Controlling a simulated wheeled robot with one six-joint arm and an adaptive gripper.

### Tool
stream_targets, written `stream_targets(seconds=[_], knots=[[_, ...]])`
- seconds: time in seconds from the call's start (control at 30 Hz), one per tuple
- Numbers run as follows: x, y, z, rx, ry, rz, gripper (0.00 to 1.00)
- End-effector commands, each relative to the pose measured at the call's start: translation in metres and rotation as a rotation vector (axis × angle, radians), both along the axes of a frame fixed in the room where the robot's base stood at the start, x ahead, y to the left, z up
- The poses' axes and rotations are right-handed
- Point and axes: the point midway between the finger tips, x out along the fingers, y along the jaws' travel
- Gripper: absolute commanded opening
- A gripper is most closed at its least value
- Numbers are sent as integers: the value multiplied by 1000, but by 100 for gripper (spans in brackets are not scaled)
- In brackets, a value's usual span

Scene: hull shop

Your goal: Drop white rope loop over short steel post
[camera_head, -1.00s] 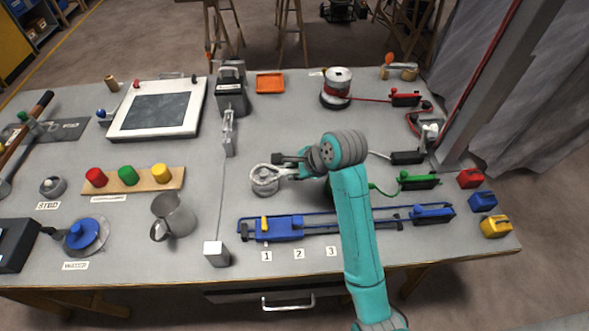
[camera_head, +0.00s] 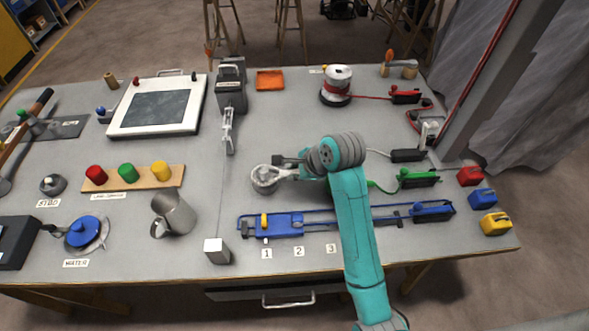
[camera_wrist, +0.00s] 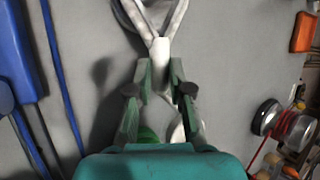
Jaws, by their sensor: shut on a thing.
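The white rope loop (camera_wrist: 172,20) is pinched at its joined end (camera_wrist: 160,52) between the fingertips of my gripper (camera_wrist: 160,76). Its two strands spread in a V away from the fingers, toward the top edge of the wrist view. The short steel post (camera_head: 264,176) stands on the bench left of my gripper (camera_head: 297,172) in the head view. The loop's ring appears around or just above the post there; I cannot tell its height. In the wrist view, the grey round post (camera_wrist: 135,12) shows partly at the top edge, between the strands.
The blue slide rail (camera_head: 270,226) lies in front of the post. A thin rod runs left of it, between a white block (camera_head: 216,250) and a dark stand (camera_head: 230,95). Bare bench lies behind the post.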

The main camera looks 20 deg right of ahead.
Motion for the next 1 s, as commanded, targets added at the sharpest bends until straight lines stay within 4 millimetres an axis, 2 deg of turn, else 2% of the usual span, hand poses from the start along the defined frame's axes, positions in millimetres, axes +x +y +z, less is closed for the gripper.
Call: stream_targets(seconds=[1.0], knots=[[1, 0, -9, 0, -1, 0, 0]])
